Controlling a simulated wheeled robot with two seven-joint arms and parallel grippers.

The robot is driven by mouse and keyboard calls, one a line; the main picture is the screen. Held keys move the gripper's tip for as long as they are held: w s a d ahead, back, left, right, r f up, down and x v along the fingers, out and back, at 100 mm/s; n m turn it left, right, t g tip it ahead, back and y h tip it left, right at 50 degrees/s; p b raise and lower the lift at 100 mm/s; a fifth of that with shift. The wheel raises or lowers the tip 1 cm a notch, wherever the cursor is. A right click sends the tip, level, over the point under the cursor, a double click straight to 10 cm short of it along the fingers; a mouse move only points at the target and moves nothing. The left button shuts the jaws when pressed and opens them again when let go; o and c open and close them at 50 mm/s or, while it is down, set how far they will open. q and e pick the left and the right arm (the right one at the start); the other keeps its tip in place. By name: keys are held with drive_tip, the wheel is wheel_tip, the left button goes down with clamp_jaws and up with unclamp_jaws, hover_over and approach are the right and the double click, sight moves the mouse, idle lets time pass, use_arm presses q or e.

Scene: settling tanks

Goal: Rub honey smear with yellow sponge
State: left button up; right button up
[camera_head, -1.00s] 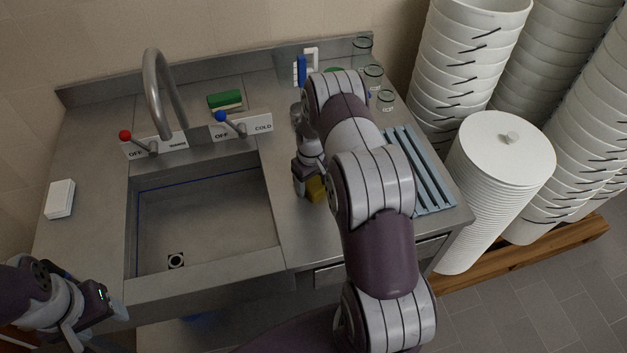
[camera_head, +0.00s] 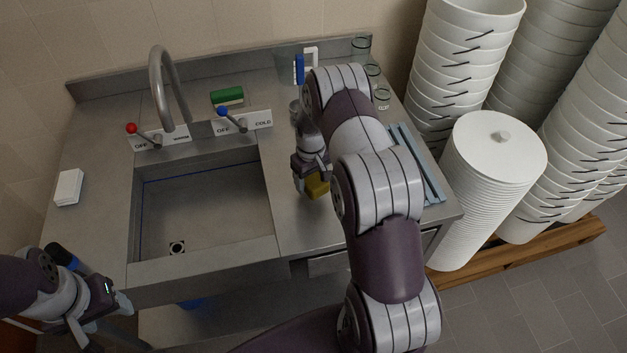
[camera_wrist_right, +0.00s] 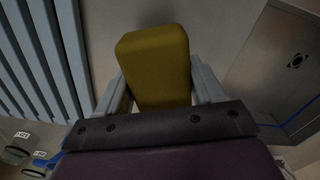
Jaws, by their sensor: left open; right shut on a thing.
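The yellow sponge (camera_head: 317,186) is at the counter to the right of the sink, partly hidden by my right arm. My right gripper (camera_head: 312,178) is shut on it. In the right wrist view the sponge (camera_wrist_right: 158,68) stands out between the two fingers of the gripper (camera_wrist_right: 160,88). I cannot tell whether the sponge touches the counter. I see no honey smear in either view; my right arm hides part of the counter. My left gripper (camera_head: 108,318) is open and empty at the lower left, in front of the sink unit.
The sink basin (camera_head: 205,210) lies left of the sponge. A grey-blue slatted rack (camera_head: 418,165) is right of it. A green sponge (camera_head: 228,97), a white block (camera_head: 69,187) and glass jars (camera_head: 382,98) stand on the counter. Stacked white buckets (camera_head: 470,60) are at the right.

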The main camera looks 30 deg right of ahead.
wheel_tip(320, 180, up, 3)
drive_tip(key=shift+s+a+f+p, duration=0.1)
drive_tip(key=shift+s+p, duration=0.05)
drive_tip(key=shift+p, duration=0.55)
drive_tip(key=shift+r, duration=0.3)
